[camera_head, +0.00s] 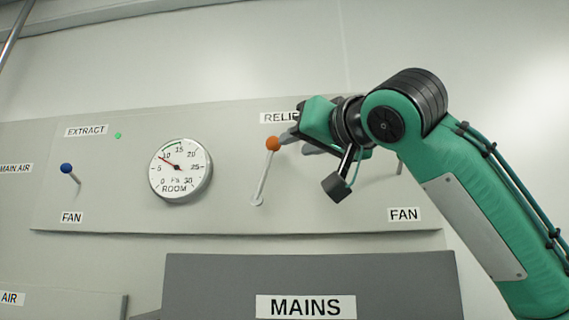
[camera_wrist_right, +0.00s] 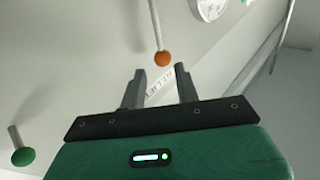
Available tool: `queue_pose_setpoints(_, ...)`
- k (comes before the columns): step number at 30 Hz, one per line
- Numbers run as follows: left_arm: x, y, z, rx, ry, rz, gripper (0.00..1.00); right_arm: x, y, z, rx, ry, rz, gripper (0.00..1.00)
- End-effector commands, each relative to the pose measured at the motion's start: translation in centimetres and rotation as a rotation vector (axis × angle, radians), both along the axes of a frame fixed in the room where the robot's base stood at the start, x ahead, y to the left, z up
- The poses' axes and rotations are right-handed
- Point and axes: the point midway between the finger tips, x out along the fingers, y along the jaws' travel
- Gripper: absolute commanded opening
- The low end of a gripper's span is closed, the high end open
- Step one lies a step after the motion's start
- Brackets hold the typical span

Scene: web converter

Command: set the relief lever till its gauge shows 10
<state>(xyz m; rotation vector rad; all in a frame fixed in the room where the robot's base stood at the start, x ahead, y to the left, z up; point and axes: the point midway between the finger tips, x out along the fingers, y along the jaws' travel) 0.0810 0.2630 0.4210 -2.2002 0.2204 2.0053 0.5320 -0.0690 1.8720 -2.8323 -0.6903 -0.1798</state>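The relief lever has an orange knob (camera_head: 273,143) on a pale stem (camera_head: 264,178) that rises from its pivot, leaning slightly right. The label above it is partly hidden by my right arm. My right gripper (camera_head: 287,141) is at the knob's right side. In the right wrist view the fingers (camera_wrist_right: 160,72) are apart, and the orange knob (camera_wrist_right: 163,58) shows just beyond the tips, between their lines; contact cannot be told. The round ROOM gauge (camera_head: 180,170) has a red needle pointing up-left, between 5 and 10. My left gripper is not in view.
A blue-knobbed lever (camera_head: 67,169) stands at the left under EXTRACT. A green-knobbed lever (camera_wrist_right: 22,157) shows in the right wrist view. A grey MAINS box (camera_head: 220,285) juts out below the panel (camera_head: 230,222). The panel between gauge and relief lever is clear.

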Motion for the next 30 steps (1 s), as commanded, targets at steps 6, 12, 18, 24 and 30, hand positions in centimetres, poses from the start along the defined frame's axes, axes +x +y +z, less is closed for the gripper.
queue_pose_setpoints(6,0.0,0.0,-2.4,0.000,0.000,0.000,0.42,-3.9,-2.0,-0.9,0.002,-0.004,0.000,0.32)
queue_pose_setpoints(12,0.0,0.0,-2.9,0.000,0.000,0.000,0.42,-5.5,-2.8,-0.9,0.002,-0.003,-0.001,0.32)
queue_pose_setpoints(18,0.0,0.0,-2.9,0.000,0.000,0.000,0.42,-5.7,-2.9,-0.8,0.002,-0.003,-0.001,0.32)
queue_pose_setpoints(24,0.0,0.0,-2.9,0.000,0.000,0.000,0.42,-5.7,-2.9,-0.8,0.002,-0.003,-0.001,0.32)
queue_pose_setpoints(30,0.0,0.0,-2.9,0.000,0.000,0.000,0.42,-5.7,-2.9,-0.9,0.001,-0.003,-0.001,0.32)
